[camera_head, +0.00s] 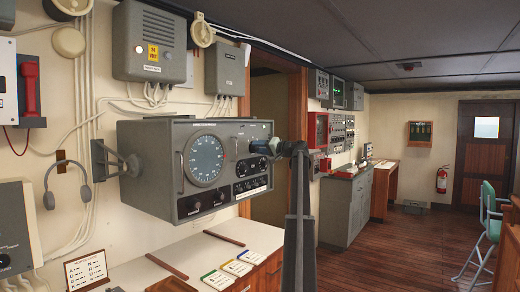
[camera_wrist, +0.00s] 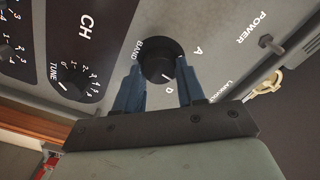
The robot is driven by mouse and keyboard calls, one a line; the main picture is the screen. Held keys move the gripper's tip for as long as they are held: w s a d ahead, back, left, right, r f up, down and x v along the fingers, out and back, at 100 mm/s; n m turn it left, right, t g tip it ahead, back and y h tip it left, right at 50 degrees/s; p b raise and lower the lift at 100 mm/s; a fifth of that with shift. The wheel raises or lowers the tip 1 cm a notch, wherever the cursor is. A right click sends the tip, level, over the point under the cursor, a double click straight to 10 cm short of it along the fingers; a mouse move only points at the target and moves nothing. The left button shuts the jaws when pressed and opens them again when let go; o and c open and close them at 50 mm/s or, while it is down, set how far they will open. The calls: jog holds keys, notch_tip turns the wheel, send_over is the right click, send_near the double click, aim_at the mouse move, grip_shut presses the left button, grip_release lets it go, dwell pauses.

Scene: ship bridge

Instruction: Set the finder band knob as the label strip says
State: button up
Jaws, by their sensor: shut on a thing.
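The finder (camera_head: 165,165) is a grey wall-mounted box with a round blue dial and several black knobs. Its band knob (camera_wrist: 158,58) is black and round, with BAND, A and D printed around it in the wrist view. My gripper (camera_wrist: 160,70) has its blue fingers on either side of this knob, shut on it. In the head view my gripper (camera_head: 273,147) is at the right part of the finder's face and hides the band knob. The knob's pointer is not clear, and no label strip can be read with certainty.
The TUNE knob (camera_wrist: 71,77) is left of my gripper in the wrist view, and the POWER switch (camera_wrist: 266,41) is at right. Coloured cards (camera_head: 236,267) and a lettered placard (camera_head: 87,270) are on the white desk below. A headset (camera_head: 68,185) hangs at left.

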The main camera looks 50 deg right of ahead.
jog(key=m, duration=0.3)
jog(key=shift+m, duration=0.4)
jog(key=shift+f+m, duration=0.1)
jog(key=shift+m, duration=1.8)
jog(key=o, duration=1)
jog(key=shift+s, duration=0.1)
jog(key=s, duration=1.3)
jog(key=shift+s, duration=0.35)
